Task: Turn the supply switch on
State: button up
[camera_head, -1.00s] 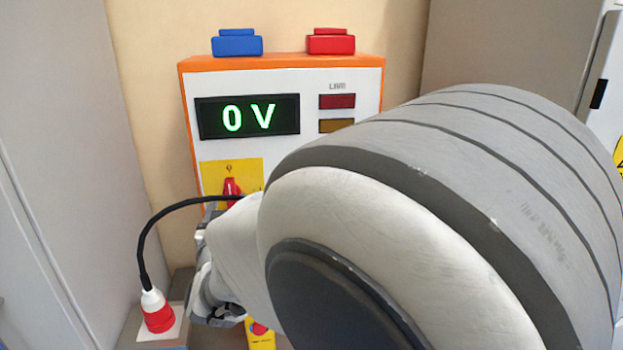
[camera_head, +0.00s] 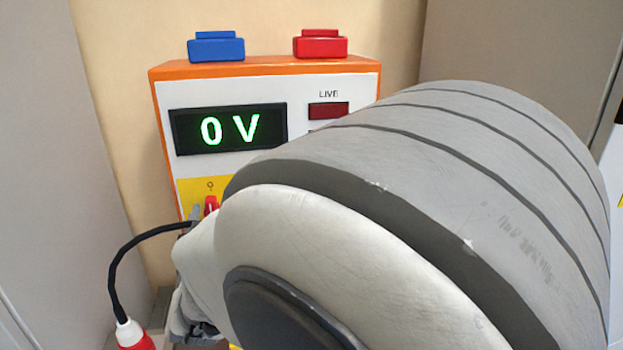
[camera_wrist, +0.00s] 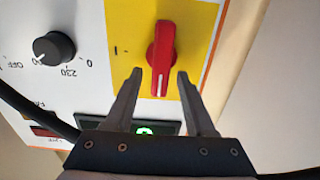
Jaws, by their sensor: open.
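The supply switch (camera_wrist: 161,58) is a red rotary handle on a yellow plate (camera_wrist: 120,25). In the wrist view its handle stands nearly upright, with a white line at its lower end and an "I" mark to its left. In the head view only the top of the switch (camera_head: 211,205) shows; my arm hides the rest. My gripper (camera_wrist: 159,73) is open, with one finger on each side of the handle's lower end and gaps visible on both sides. The voltage display (camera_head: 228,128) reads 0 V.
A black knob (camera_wrist: 54,48) marked OFF, 0 and 230 sits beside the yellow plate. A black cable (camera_head: 125,260) runs to a red and white plug (camera_head: 130,335). Blue (camera_head: 216,47) and red (camera_head: 320,44) blocks stand on the orange-edged box.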

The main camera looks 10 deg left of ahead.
grip_shut()
dwell(0.3)
jog(key=shift+f+m+b, duration=0.1)
jog(key=shift+m+b, duration=0.2)
jog(key=shift+b, duration=0.2)
jog(key=m+b, duration=0.5)
jog(key=b, duration=0.1)
jog(key=d+f+m+b, duration=0.1)
jog(key=m+b, duration=0.5)
jog(key=b, duration=0.1)
jog(key=d+f+m+b, duration=0.1)
jog(key=m+b, duration=0.5)
jog(key=b, duration=0.1)
jog(key=shift+w, duration=0.3)
jog(key=shift+m, duration=0.3)
grip_release()
